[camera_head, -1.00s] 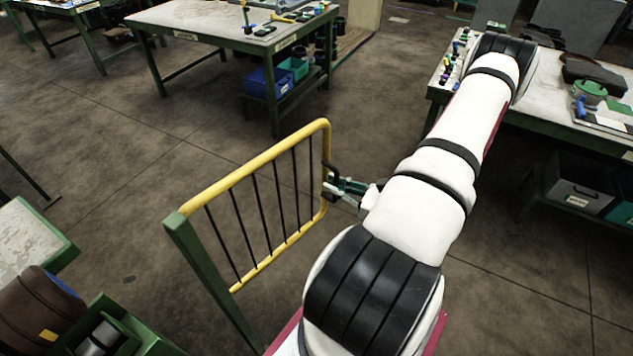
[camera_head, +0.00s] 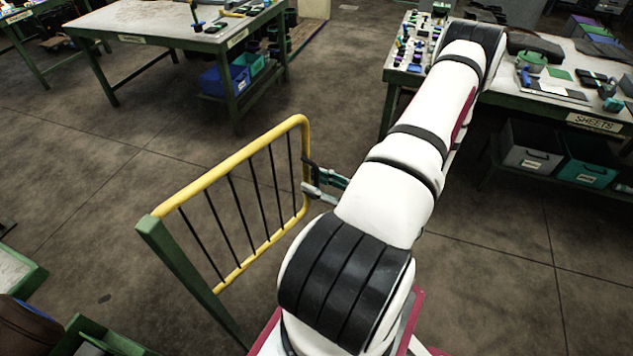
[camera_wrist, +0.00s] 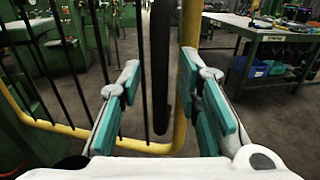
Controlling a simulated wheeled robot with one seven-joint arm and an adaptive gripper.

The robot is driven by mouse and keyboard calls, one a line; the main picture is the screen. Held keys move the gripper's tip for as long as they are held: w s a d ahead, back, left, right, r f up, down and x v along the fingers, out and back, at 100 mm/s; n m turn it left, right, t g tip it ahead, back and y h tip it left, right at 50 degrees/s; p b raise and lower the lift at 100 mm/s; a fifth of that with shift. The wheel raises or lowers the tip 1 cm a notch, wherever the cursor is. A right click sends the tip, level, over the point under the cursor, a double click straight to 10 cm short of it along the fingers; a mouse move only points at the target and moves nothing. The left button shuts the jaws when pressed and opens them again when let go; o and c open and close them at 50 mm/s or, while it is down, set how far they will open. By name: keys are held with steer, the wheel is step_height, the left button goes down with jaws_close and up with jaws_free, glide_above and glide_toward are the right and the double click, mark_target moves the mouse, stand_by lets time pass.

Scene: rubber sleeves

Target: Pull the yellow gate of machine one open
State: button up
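The yellow gate (camera_head: 223,172), a yellow tube frame with black bars, hangs on a green post (camera_head: 187,270) in the head view. A black handle (camera_head: 311,170) sits on its free end. My gripper (camera_head: 318,190) is at that handle, on the gate's right side. In the wrist view my gripper (camera_wrist: 165,110) is open, its teal-padded fingers wide apart. The black handle (camera_wrist: 160,65) stands upright between them, with visible room on both sides. The yellow end tube (camera_wrist: 189,60) is just to its right.
A green bench (camera_head: 170,35) with blue and teal bins stands behind the gate. Another bench (camera_head: 560,105), labelled SHEETS, with bins below, is at right. Green furniture (camera_head: 85,335) is at lower left. Bare floor (camera_head: 80,150) lies left of the gate.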

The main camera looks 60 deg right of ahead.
steer(key=shift+s, duration=0.1)
steer(key=s, duration=1.2)
steer(key=shift+w, duration=0.1)
stand_by(0.4)
